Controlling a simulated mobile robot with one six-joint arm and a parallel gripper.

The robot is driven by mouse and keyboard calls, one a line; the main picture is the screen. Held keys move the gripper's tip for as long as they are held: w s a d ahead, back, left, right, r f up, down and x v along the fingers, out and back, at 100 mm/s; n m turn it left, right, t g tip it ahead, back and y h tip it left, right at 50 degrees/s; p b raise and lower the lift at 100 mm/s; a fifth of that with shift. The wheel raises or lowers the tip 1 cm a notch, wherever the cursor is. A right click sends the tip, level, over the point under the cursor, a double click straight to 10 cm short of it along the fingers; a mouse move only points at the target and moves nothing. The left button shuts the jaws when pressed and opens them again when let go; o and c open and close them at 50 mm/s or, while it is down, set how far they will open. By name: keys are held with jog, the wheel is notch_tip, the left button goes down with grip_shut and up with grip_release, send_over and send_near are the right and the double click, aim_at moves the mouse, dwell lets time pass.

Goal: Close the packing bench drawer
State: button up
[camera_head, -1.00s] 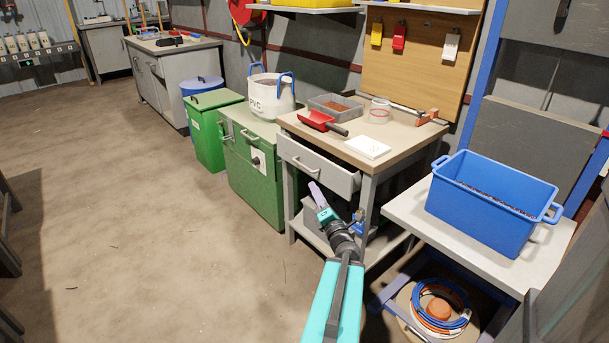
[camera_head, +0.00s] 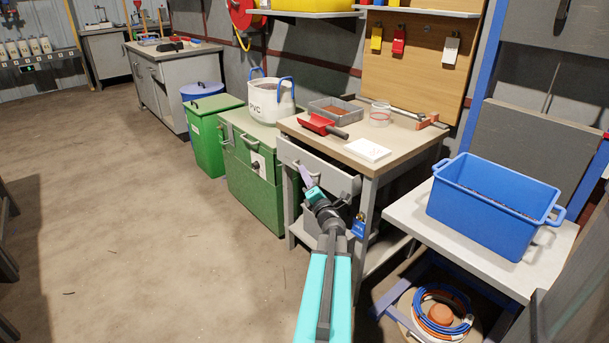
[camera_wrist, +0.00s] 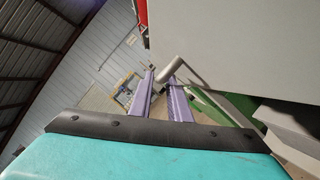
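The packing bench (camera_head: 345,150) has a beige top and grey legs. Its grey drawer (camera_head: 335,179) sits under the top and stands out a little, with a dark gap above its front. My gripper (camera_head: 303,174), with lavender fingers, is at the drawer front and hides part of it and its handle. In the wrist view the drawer front (camera_wrist: 235,45) fills the upper right. The handle (camera_wrist: 180,70), a grey bar, is close to the fingertips (camera_wrist: 161,74). The fingers are apart with a narrow gap. I cannot tell whether they touch the handle.
A red scoop (camera_head: 320,124), a grey tray (camera_head: 335,110) and a white pad (camera_head: 367,150) lie on the bench top. A green cabinet (camera_head: 255,185) stands to the left. A blue crate (camera_head: 490,205) is on the right-hand table. The floor at left is clear.

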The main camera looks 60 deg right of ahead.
jog(key=shift+w+d+r, duration=0.1)
jog(key=shift+w+d, duration=0.25)
jog(key=shift+w, duration=0.1)
grip_shut()
jog(key=shift+w, duration=0.1)
